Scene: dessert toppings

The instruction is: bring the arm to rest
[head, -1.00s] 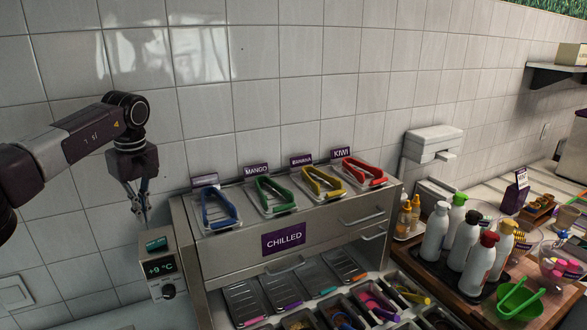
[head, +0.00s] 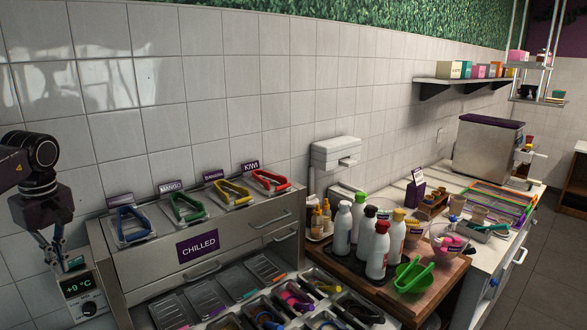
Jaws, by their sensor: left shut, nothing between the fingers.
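My left gripper (head: 54,249) is at the left edge of the head view, at the end of my dark arm. Its fingers point down and are shut and empty. The fingertips show just above the temperature display box (head: 82,290), which reads +9 °C. I cannot tell whether they touch it. My right gripper is not in view.
Right of the gripper stands the steel chilled cabinet (head: 250,230) with blue (head: 131,221), green (head: 188,207), yellow (head: 231,194) and red tongs (head: 270,180) on top. Several white bottles (head: 376,255) and a green bowl (head: 412,277) stand further right. Bare tiled wall is behind.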

